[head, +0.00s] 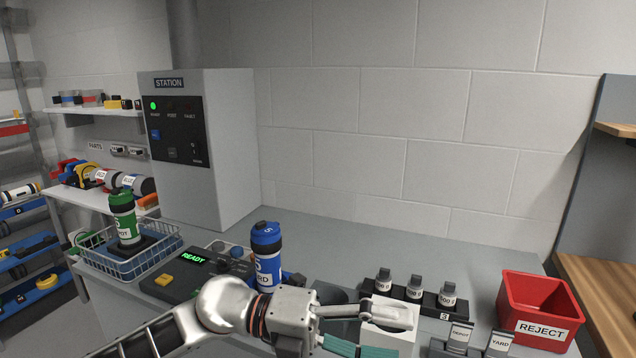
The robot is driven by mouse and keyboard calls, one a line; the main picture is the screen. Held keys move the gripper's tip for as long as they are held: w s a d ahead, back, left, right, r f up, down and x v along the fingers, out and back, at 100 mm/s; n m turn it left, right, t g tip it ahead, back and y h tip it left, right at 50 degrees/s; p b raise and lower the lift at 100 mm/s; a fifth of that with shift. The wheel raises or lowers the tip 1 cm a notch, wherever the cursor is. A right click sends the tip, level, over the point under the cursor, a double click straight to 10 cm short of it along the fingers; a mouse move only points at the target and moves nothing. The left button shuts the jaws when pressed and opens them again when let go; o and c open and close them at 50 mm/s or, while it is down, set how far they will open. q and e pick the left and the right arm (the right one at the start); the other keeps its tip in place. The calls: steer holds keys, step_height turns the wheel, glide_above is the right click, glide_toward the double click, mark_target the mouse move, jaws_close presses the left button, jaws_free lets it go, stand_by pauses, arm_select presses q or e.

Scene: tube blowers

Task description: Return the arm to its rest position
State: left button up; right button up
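My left arm comes in from the lower left. Its silver gripper (378,330) is over the front of the bench, pointing right. Its two fingers are spread apart, and the lower one shows a teal pad. A white block (404,342) lies behind and beside the fingertips. The fingers partly hide it, and I cannot tell whether they touch it. A blue bottle (266,250) stands upright just behind my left wrist, its lower part hidden by the arm. My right gripper is not in view.
A grey station box (215,120) with a green light stands at the back left. A wire basket (95,262) holds a green bottle (123,215). A panel reads READY (193,258). A black rack (430,302) holds small labelled pieces. A red REJECT bin (540,300) stands right.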

arm_select(q)
steer(key=w+a+f+n+t+h, duration=0.2)
steer(key=w+a+n+t+h, duration=0.4)
steer(key=n+t, duration=0.8)
steer(key=w+a+f+n+t+y, duration=0.3)
steer(key=a+f+n+t+y, duration=0.4)
steer(key=f+n+y, duration=0.4)
steer(key=s+a+f+n+g+y, duration=0.2)
steer(key=s+a+f+n+y, duration=0.1)
steer(key=f, duration=0.7)
steer(key=s+a+f+n+g+y, duration=0.2)
steer(key=s+a+f+n+y, duration=0.1)
steer(key=s+a+f, duration=0.5)
steer(key=s+a+f+n+g+y, duration=0.2)
steer(key=s+a+f+n, duration=0.3)
steer(key=f, duration=0.6)
steer(key=shift+s+a+f+n+g+y, duration=0.3)
steer(key=shift+s+a+f+g+y, duration=0.1)
steer(key=shift+a+y, duration=0.2)
steer(key=shift+r, duration=0.1)
